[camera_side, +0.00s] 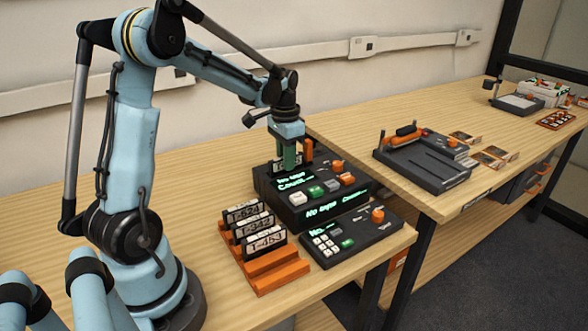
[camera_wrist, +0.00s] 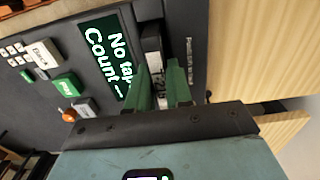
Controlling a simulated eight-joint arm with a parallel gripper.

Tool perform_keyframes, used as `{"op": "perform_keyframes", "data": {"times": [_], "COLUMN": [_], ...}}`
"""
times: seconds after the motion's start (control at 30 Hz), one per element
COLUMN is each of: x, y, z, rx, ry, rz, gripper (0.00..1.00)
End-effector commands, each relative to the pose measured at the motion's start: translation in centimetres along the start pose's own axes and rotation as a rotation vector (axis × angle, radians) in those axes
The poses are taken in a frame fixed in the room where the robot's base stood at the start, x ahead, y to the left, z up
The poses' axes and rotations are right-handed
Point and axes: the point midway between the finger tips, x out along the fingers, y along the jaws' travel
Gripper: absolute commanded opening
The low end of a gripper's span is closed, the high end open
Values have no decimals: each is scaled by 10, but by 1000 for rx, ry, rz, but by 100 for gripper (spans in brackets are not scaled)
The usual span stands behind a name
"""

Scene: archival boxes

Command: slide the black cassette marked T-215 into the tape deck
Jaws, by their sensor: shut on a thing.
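My gripper (camera_side: 287,160) points down over the back of the black tape deck (camera_side: 268,192). Its green fingers (camera_wrist: 161,88) are shut on a black cassette (camera_wrist: 152,48), whose pale label shows "215" between them in the wrist view. In the side view the cassette (camera_side: 279,165) is upright at the deck's rear top, partly covered by the fingers. I cannot tell whether its lower edge is in the slot or just above it. The deck's green-lettered screen (camera_wrist: 108,55) reads "No tape" and "Count".
An orange rack (camera_side: 278,276) holds three labelled black cassettes (camera_side: 262,238) left of the deck. A keypad unit (camera_side: 345,243) sits in front of the deck. An orange upright part (camera_side: 308,148) stands close behind my gripper. Another dark device (camera_side: 425,165) is on the right-hand table.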

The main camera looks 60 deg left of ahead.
Motion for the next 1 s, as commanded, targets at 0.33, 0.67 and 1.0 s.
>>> {"op": "perform_keyframes", "data": {"times": [0.33, 0.67, 1.0], "x": [0, 0, 0], "y": [0, 0, 0], "z": [0, 0, 0], "rx": [0, 0, 0], "ry": [0, 0, 0], "rz": [0, 0, 0], "gripper": [0, 50, 50]}}
